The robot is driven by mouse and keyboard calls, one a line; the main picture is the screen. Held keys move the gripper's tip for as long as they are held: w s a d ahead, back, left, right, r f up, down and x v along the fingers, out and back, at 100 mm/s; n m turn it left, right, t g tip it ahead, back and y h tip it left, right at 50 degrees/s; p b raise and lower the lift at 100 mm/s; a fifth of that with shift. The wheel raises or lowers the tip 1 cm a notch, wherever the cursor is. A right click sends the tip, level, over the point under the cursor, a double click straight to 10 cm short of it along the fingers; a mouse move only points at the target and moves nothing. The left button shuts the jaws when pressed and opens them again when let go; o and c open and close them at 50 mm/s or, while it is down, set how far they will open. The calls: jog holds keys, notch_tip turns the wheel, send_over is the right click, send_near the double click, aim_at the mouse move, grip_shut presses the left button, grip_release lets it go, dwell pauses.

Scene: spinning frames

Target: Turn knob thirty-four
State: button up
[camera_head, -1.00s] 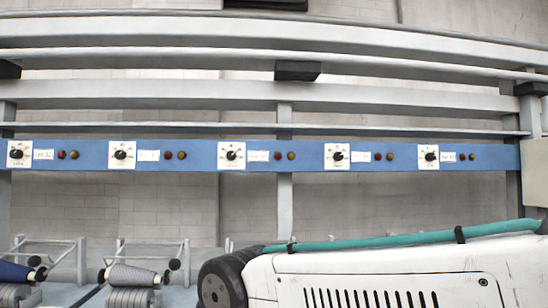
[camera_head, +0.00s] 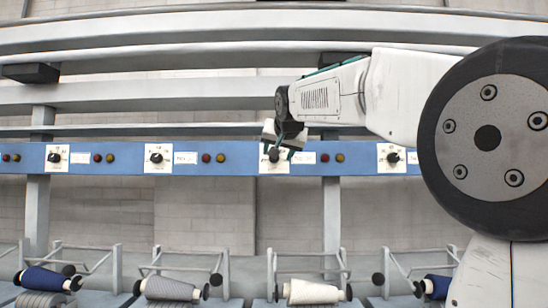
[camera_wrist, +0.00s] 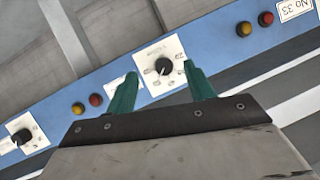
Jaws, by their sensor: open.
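In the wrist view, a black knob (camera_wrist: 163,67) on a white dial plate stands between the two green fingertips of my open gripper (camera_wrist: 161,72). The picture is roughly upside down there. The label beside this knob is partly hidden by a finger and I cannot read it. The neighbouring label (camera_wrist: 295,10) reads No 33. In the head view, my gripper (camera_head: 286,142) is at a dial on the blue panel, and the knob (camera_head: 273,155) shows partly behind it. I cannot tell whether the fingers touch the knob.
The blue panel (camera_head: 115,160) carries other knobs, one left (camera_head: 155,157) and one right (camera_head: 393,157), with red and yellow lamps beside them. Grey rails (camera_head: 180,97) run above. Below, yarn spools (camera_head: 312,291) sit in wire holders. The wall between is clear.

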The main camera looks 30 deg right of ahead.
jog(key=w+d, duration=0.4)
jog(key=w, duration=0.3)
jog(key=shift+w+f+t+h, duration=0.3)
jog(key=shift+w+f, duration=0.05)
jog(key=shift+w, duration=0.05)
jog(key=shift+c, duration=0.3)
jog(key=c, duration=0.9)
